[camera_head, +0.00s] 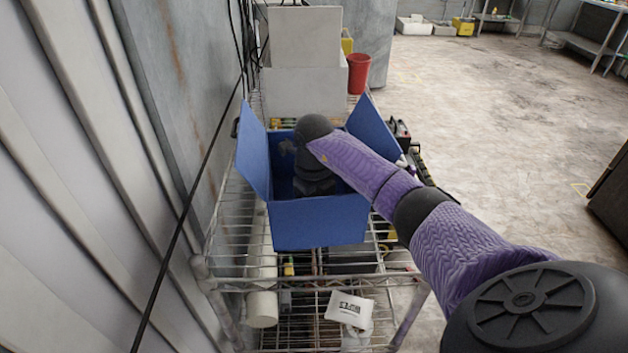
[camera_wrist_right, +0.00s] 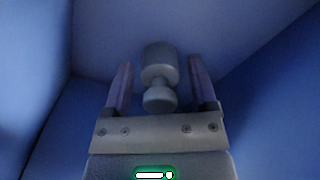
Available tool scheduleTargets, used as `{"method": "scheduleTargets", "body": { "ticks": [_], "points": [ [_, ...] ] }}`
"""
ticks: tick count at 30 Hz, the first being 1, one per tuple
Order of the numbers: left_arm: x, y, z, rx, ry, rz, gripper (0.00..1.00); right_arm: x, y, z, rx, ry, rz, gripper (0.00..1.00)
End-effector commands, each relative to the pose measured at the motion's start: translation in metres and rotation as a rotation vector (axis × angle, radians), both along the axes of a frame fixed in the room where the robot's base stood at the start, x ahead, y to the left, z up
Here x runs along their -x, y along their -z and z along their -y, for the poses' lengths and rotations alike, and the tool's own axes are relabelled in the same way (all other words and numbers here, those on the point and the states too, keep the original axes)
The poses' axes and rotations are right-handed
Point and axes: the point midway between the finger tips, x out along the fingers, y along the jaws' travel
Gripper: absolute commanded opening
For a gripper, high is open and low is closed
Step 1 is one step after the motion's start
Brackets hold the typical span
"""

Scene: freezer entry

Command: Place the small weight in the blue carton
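The blue carton (camera_head: 318,222) stands open on a wire shelf in the head view, its flaps spread. My right arm reaches down into it, and the hand end is mostly hidden by the arm and the carton walls. In the right wrist view my right gripper (camera_wrist_right: 160,63) is inside the carton, with blue walls (camera_wrist_right: 265,105) around it. Its two fingers are apart. The small grey weight (camera_wrist_right: 158,65) shows between them, with a gap on each side. I cannot tell whether it rests on the carton floor. My left gripper is not in view.
White boxes (camera_head: 305,85) and a red cup (camera_head: 358,73) stand behind the carton on the wire rack (camera_head: 235,235). A corrugated wall (camera_head: 60,180) with hanging cables is close on the left. Open floor (camera_head: 500,120) lies to the right.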

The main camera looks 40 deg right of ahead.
Motion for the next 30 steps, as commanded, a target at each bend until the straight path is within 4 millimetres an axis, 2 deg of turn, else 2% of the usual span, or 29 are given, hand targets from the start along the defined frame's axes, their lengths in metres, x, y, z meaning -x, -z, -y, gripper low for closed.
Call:
{"method": "scheduleTargets", "body": {
  "ticks": [8, 11, 21, 25, 30],
  "points": [
    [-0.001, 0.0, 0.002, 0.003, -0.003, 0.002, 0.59, 0.0, 0.0, 0.0, -0.001, 0.0, 0.0, 0.84],
    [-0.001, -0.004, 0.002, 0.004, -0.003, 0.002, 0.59, 0.0, -0.009, 0.0, 0.0, 0.0, 0.002, 0.84],
    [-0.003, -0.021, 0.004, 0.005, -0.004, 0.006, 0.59, -0.001, -0.1, 0.0, 0.001, 0.0, 0.004, 0.84],
    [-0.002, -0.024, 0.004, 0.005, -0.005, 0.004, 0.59, -0.001, -0.118, 0.0, 0.0, 0.0, 0.002, 0.84],
    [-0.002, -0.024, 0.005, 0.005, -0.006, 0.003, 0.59, 0.0, -0.124, -0.001, -0.001, 0.0, -0.001, 0.84]
  ]
}}
